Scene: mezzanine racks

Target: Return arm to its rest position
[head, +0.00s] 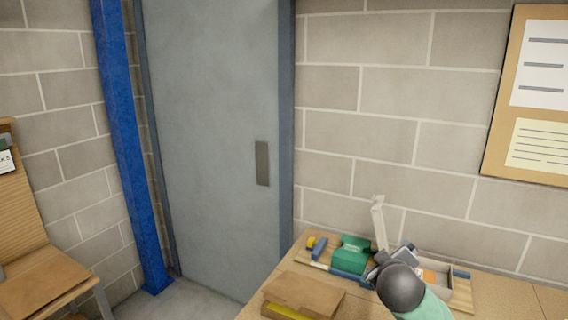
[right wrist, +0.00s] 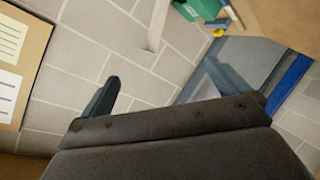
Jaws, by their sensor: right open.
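My right arm comes in at the lower right of the head view. Its gripper (head: 377,268) is over or in front of the tray on the table; I cannot tell its height above it. In the right wrist view the two dark fingers of my right gripper (right wrist: 162,72) stand wide apart with nothing between them. The wall shows beyond them. My left gripper is in neither view.
A wooden tray (head: 462,297) holds a green box (head: 350,252) and small blue and yellow pieces. A pale upright post (head: 379,225) stands close behind the gripper. A cardboard box (head: 305,292) lies in front. A block wall, grey door (head: 215,130) and noticeboard (head: 497,110) are behind.

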